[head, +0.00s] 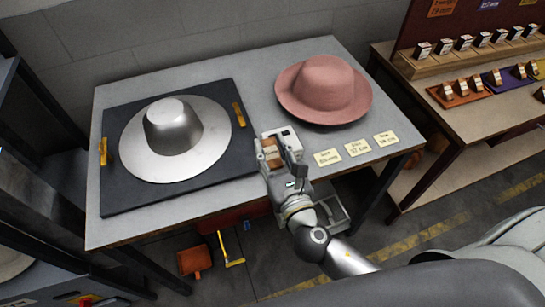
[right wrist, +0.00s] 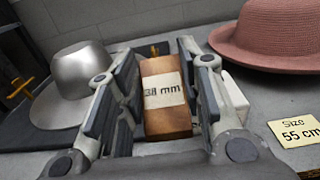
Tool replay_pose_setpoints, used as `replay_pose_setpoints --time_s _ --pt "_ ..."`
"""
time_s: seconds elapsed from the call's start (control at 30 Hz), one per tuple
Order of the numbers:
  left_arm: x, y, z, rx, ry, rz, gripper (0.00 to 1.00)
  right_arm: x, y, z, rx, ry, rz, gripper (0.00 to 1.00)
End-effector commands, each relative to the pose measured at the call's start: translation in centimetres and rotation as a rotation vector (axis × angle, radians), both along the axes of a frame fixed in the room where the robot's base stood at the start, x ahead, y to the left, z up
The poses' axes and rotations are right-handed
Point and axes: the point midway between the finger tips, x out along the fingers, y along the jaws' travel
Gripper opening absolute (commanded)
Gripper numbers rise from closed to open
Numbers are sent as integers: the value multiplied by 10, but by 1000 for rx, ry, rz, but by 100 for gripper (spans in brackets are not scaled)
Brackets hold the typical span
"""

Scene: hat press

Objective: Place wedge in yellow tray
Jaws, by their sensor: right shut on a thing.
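The wedge (right wrist: 165,122) is a brown wooden block with a pale label ending in "mm"; its first digits are hard to read. My right gripper (right wrist: 155,85) has its fingers on both sides of it and is shut on it. In the head view the wedge (head: 272,150) and the right gripper (head: 281,152) are at the front middle of the grey table, between the two hats. The yellow tray (head: 541,77) shows only partly at the far right edge, on the bench to the right. My left gripper is not in view.
A silver hat form (head: 205,150) lies on a dark mat (head: 125,195). A pink hat (head: 323,88) and size cards (head: 357,147) are on the table's right part. An orange tray (head: 440,98) and a purple tray (head: 490,83) holding pieces lie beside the yellow one. A floor gap separates table and bench.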

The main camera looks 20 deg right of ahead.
Motion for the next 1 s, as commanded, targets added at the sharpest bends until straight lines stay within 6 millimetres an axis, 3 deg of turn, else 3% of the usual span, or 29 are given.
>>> replay_pose_setpoints --time_s 0.03,0.17,0.77,0.8,0.93,1.0 --pt "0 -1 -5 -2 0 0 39 -1 -1 -13 -4 5 -1 11" --pt "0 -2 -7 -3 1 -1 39 -1 -2 -26 -4 3 -1 11" --pt "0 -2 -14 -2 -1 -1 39 -1 -2 -37 -2 2 -2 11" --pt "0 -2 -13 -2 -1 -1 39 -1 -2 -36 -1 3 -2 39" --pt "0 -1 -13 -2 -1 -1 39 -1 -2 -35 -1 3 -2 55" --pt "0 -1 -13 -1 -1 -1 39 -1 -2 -35 -1 3 -2 56"
